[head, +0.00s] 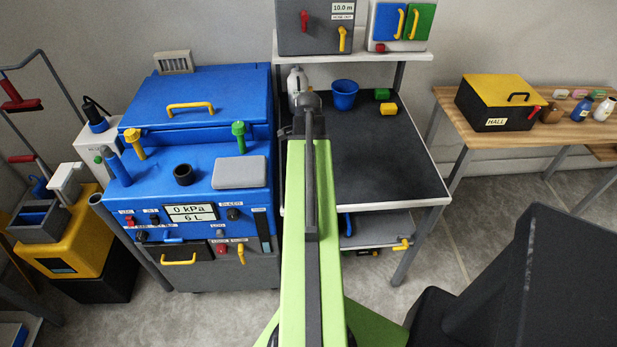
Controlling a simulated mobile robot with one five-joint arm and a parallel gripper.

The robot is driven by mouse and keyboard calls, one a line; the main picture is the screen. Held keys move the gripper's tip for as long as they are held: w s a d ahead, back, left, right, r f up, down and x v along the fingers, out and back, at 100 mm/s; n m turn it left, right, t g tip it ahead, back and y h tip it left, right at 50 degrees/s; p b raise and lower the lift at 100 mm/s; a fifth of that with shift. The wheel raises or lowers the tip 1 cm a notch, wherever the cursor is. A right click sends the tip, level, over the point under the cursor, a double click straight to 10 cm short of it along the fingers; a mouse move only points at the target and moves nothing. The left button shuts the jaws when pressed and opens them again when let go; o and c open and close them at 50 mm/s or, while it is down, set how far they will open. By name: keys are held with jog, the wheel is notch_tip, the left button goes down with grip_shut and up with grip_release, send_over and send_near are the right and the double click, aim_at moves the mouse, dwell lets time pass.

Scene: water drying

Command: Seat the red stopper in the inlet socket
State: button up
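A blue machine (200,148) stands at centre left. A short black open ring (183,174) on its top looks like a socket; I cannot tell whether it is the inlet socket. Yellow (134,142) and green (239,134) fittings stand upright near it. I cannot make out a red stopper for certain. A small red piece (534,111) shows by the black box on the wooden table, but its shape is unclear. My arm reaches forward up the middle, and my gripper (297,126) is mostly hidden at its far end, right of the machine; its fingers do not show clearly.
A dark-topped bench (385,165) right of the machine holds a blue cup (344,94), a white bottle (296,86) and green and yellow blocks. A yellow-lidded box (497,102) sits on the wooden table (450,105). Floor (465,235) is clear between bench and table.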

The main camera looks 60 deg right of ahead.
jog(key=shift+r, duration=0.1)
grip_shut()
dwell(0.3)
jog(key=r+p, duration=0.5)
jog(key=shift+s+r, duration=0.2)
jog(key=shift+s, duration=0.05)
jog(key=s+r+p, duration=0.5)
jog(key=s+p, duration=0.1)
jog(key=s, duration=0.5)
jog(key=shift+d+r, duration=0.35)
jog(key=shift+d, duration=0.1)
